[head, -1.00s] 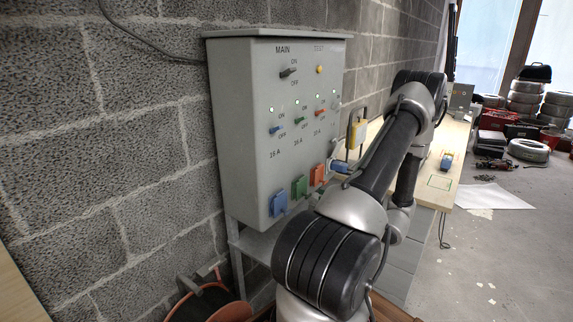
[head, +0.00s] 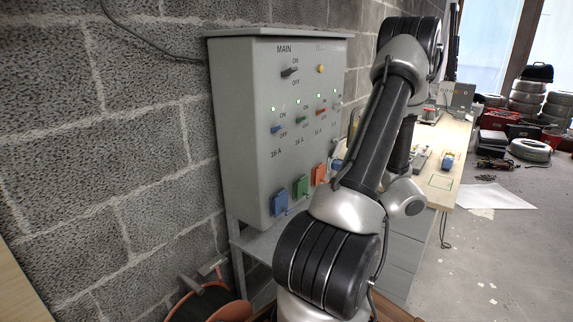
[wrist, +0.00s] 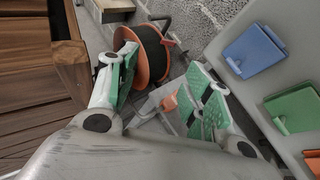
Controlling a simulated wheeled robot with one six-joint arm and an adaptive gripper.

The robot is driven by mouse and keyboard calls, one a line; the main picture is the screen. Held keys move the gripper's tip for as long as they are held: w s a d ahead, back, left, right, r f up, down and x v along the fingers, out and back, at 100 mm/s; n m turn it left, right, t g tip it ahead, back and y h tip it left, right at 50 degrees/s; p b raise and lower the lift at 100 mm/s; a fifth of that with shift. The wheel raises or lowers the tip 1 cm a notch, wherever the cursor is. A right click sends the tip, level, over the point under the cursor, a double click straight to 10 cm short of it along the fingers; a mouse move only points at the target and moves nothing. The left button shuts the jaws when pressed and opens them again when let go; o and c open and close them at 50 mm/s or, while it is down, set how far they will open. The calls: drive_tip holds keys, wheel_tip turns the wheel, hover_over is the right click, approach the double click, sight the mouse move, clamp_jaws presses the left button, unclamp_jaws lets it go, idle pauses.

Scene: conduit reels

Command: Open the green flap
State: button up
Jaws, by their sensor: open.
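The green flap (head: 300,186) is on the lower front of the grey electrical cabinet (head: 245,130), between a blue flap (head: 278,202) and an orange flap (head: 319,174). It looks shut. In the wrist view the green flap (wrist: 297,108) is at the right edge, below the blue flap (wrist: 254,50). My gripper (wrist: 168,82) is open and empty, with its green-padded fingers apart. In that view the flap lies to the right of both fingers, apart from them. In the head view my arm hides the gripper.
An orange cable reel (wrist: 146,55) stands on the floor beyond the fingers. A wooden workbench (head: 450,140) is right of the cabinet. Switches with small lights sit above the flaps. A block wall is behind the cabinet.

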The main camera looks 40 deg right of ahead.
drive_tip(key=w+a+r+n+g+h, duration=0.1)
drive_tip(key=a+r+n+h, duration=0.4)
drive_tip(key=r+n, duration=0.6)
drive_tip(key=w+a+r+n+g+h, duration=0.1)
drive_tip(key=a+r+n+g+h, duration=0.2)
drive_tip(key=r+n, duration=0.8)
drive_tip(key=a+r+h, duration=0.2)
drive_tip(key=a, duration=0.2)
drive_tip(key=shift+n, duration=0.3)
drive_tip(key=shift+r, duration=0.1)
